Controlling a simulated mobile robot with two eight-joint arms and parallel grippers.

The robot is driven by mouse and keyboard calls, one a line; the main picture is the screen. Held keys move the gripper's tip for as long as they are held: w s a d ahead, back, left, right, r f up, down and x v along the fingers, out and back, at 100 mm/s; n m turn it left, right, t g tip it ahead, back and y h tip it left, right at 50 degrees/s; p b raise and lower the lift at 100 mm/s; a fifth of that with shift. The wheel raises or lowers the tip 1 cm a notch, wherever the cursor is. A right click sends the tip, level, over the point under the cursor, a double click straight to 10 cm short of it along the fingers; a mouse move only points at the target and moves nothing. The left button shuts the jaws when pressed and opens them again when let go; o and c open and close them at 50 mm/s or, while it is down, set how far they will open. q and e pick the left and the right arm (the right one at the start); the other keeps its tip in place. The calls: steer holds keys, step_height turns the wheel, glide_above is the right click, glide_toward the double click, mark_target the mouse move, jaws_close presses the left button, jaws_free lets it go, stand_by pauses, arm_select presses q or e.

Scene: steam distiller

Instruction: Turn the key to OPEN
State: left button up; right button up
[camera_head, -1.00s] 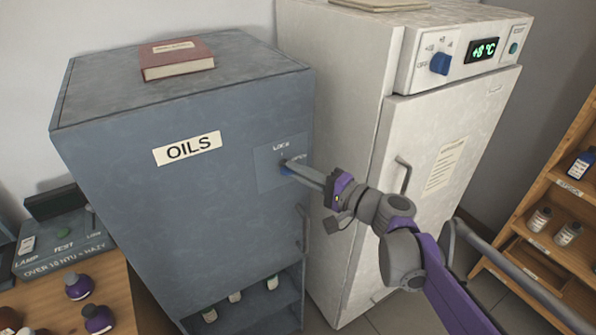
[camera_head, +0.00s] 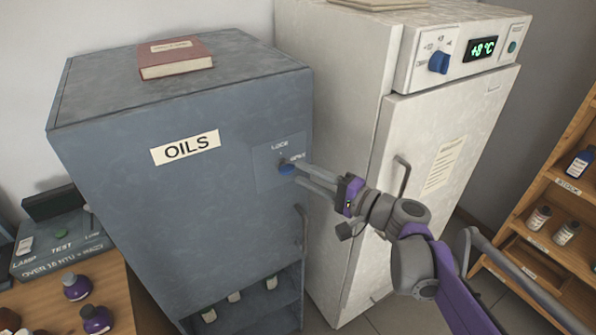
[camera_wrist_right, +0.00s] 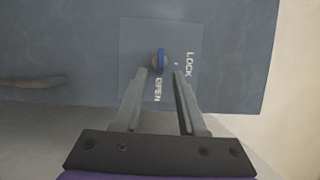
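The blue key (camera_head: 287,169) sits in the lock plate (camera_head: 268,176) on the front of the grey OILS cabinet (camera_head: 200,215). LOCK is printed above it and OPEN to its right. In the right wrist view the key (camera_wrist_right: 161,60) is seen nearly edge-on, its long side pointing toward the OPEN label (camera_wrist_right: 158,90); LOCK (camera_wrist_right: 190,66) is off to the side. My right gripper (camera_wrist_right: 160,72) is open, its two fingers apart on either side of the key's line, tips just short of it and apparently not touching. My left gripper is not in view.
A white refrigerator (camera_head: 440,140) with a blue dial (camera_head: 438,62) stands right of the cabinet. A red book (camera_head: 176,58) lies on top of the cabinet. A wooden shelf (camera_head: 560,190) with bottles is at far right, a table (camera_head: 120,300) with purple bottles at lower left.

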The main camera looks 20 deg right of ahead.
steer(key=v, duration=0.8)
steer(key=s+a+f+n+g+h, duration=0.1)
steer(key=s+a+f+n+g, duration=0.2)
steer(key=f, duration=0.4)
steer(key=s+a+f+n+g+h, duration=0.1)
steer(key=s+a+f+g+h, duration=0.1)
steer(key=s+a+f+g, duration=0.3)
steer(key=s+d+f+n+g+h, duration=0.1)
steer(key=s+d+f+n+h, duration=0.3)
steer(key=s+f, duration=0.5)
step_height(320, 180, down, 2)
steer(key=n+h, duration=0.2)
steer(key=h, duration=0.1)
steer(key=shift+n+h, duration=0.3)
steer(key=shift+h, duration=0.1)
steer(key=shift+f, duration=0.1)
